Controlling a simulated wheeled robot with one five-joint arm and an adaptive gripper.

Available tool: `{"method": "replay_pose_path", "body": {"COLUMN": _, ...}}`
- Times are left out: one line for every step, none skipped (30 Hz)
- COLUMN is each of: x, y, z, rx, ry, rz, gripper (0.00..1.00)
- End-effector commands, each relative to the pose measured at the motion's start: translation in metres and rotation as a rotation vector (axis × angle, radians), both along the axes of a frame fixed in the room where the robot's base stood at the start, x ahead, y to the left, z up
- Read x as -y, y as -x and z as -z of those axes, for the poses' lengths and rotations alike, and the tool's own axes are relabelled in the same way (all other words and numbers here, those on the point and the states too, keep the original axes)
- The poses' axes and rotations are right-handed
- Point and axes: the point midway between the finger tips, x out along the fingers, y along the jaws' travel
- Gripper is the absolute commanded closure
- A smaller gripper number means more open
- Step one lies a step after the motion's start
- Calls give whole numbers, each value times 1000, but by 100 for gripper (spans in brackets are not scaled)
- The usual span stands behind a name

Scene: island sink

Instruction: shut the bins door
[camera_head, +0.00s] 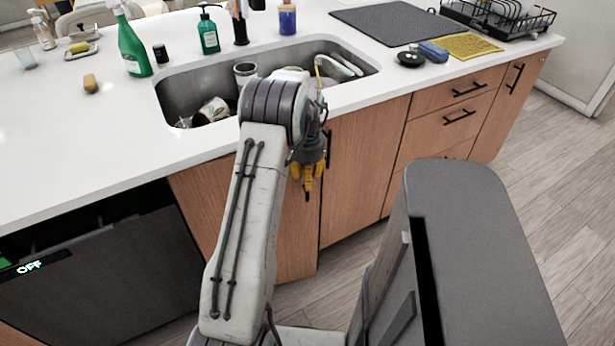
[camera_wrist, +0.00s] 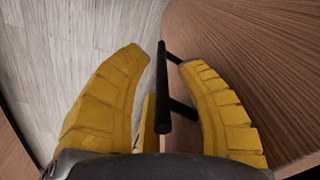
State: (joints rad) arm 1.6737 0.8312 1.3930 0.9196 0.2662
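Wooden cabinet doors stand below the sink. The left one (camera_head: 215,205) seems to stand slightly out from the one beside it (camera_head: 360,165); no label shows which is the bins door. My gripper (camera_head: 307,180), with yellow fingers, points down in front of the seam between them. In the wrist view my gripper (camera_wrist: 165,90) is open around a black bar handle (camera_wrist: 164,95) on a wooden door panel (camera_wrist: 245,60). The handle lies between the fingers, closer to the right one, with a clear gap to the left one. Whether the right finger touches it I cannot tell.
The white counter (camera_head: 75,140) overhangs the doors and holds a sink (camera_head: 185,95) with dishes. A dark dishwasher front (camera_head: 110,275) marked OFF is at the left. Drawers (camera_head: 440,135) are at the right. The wooden floor (camera_head: 545,190) at the right is clear.

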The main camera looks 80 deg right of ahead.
Motion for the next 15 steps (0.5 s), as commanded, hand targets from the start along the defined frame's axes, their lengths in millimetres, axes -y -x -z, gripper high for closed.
{"method": "replay_pose_path", "body": {"x": 0, "y": 0, "z": 0, "rx": 0, "ry": 1, "rz": -1, "gripper": 64}}
{"method": "replay_pose_path", "body": {"x": 0, "y": 0, "z": -1, "rx": 0, "ry": 1, "rz": -1, "gripper": 64}}
{"method": "replay_pose_path", "body": {"x": 0, "y": 0, "z": -1, "rx": -1, "ry": 2, "rz": -1, "gripper": 64}}
{"method": "replay_pose_path", "body": {"x": 0, "y": 0, "z": -1, "rx": -1, "ry": 2, "rz": -1, "gripper": 64}}
{"method": "replay_pose_path", "body": {"x": 1, "y": 0, "z": -1, "rx": -1, "ry": 2, "rz": -1, "gripper": 64}}
{"method": "replay_pose_path", "body": {"x": 1, "y": 0, "z": -1, "rx": 0, "ry": 2, "rz": -1, "gripper": 64}}
{"method": "replay_pose_path", "body": {"x": 1, "y": 0, "z": -1, "rx": 0, "ry": 2, "rz": -1, "gripper": 64}}
{"method": "replay_pose_path", "body": {"x": 1, "y": 0, "z": -2, "rx": 0, "ry": 2, "rz": -1, "gripper": 64}}
{"method": "replay_pose_path", "body": {"x": 1, "y": 0, "z": -3, "rx": 0, "ry": 3, "rz": -1, "gripper": 64}}
{"method": "replay_pose_path", "body": {"x": 1, "y": 0, "z": -4, "rx": 0, "ry": 3, "rz": -1, "gripper": 64}}
{"method": "replay_pose_path", "body": {"x": 1, "y": 0, "z": -6, "rx": -1, "ry": 4, "rz": -1, "gripper": 64}}
{"method": "replay_pose_path", "body": {"x": 1, "y": 0, "z": -10, "rx": -1, "ry": 5, "rz": -1, "gripper": 64}}
{"method": "replay_pose_path", "body": {"x": 2, "y": 0, "z": -13, "rx": -1, "ry": 5, "rz": -1, "gripper": 64}}
{"method": "replay_pose_path", "body": {"x": 1, "y": 0, "z": -16, "rx": -1, "ry": 5, "rz": -1, "gripper": 64}}
{"method": "replay_pose_path", "body": {"x": 2, "y": 0, "z": -22, "rx": 0, "ry": 6, "rz": -1, "gripper": 64}}
